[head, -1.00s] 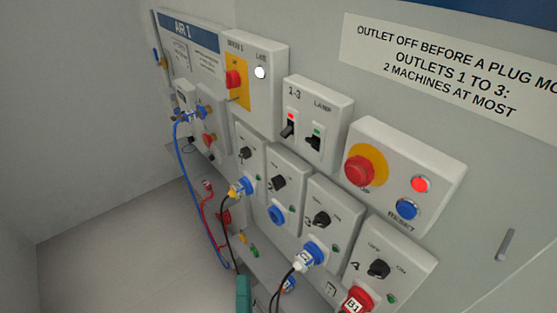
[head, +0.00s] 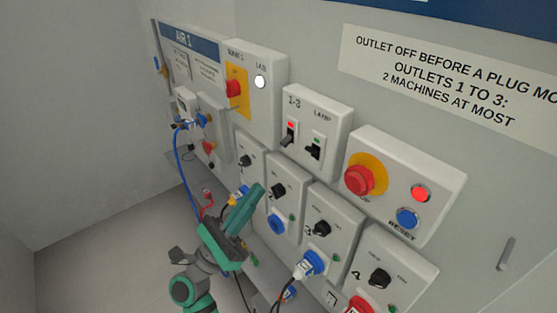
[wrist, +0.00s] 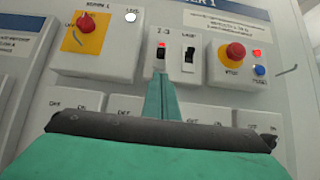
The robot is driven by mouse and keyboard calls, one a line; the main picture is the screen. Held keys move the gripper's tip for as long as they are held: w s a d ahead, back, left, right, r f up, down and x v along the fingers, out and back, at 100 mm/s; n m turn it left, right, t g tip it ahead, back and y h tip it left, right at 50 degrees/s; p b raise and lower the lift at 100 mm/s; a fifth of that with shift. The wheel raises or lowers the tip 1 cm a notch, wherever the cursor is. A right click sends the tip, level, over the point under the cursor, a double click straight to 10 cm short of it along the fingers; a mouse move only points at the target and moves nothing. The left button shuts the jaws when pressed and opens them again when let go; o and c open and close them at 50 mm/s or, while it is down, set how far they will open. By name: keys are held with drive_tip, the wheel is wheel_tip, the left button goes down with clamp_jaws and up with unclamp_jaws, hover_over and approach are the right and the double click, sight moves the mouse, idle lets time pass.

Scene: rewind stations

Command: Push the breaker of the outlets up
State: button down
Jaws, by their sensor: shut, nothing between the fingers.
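The breaker box (head: 318,106) on the wall carries two breakers, labelled "1-3" and "LAMP". The outlets' breaker (head: 289,137), under the "1-3" label, has a red light above its dark lever, which looks tilted down. In the wrist view that breaker (wrist: 161,53) shows just beyond my fingertips. The lamp breaker (head: 315,149), to its right, has a green light. My gripper (head: 257,190) is shut and empty, below and left of the box in the head view. In the wrist view its closed green fingers (wrist: 161,80) point up at the outlets' breaker, with a gap I cannot judge.
A red emergency button (head: 358,180) and blue reset button (head: 408,218) sit to the right. A box with a red rotary switch (head: 233,88) is at the left. Outlets with knobs and plugged cables, such as the blue plug (head: 310,264), lie below. A sign (head: 440,75) hangs above.

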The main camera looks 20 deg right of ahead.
idle(0.3)
approach(293, 140)
drive_tip(key=d, duration=0.1)
drive_tip(key=w+d+r, duration=0.2)
drive_tip(key=shift+w+d+r, duration=0.1)
drive_tip(key=shift+d, duration=0.3)
idle(0.4)
drive_tip(key=shift+a+r+y, duration=0.1)
drive_tip(key=shift+a+y, duration=0.1)
drive_tip(key=shift+y, duration=0.1)
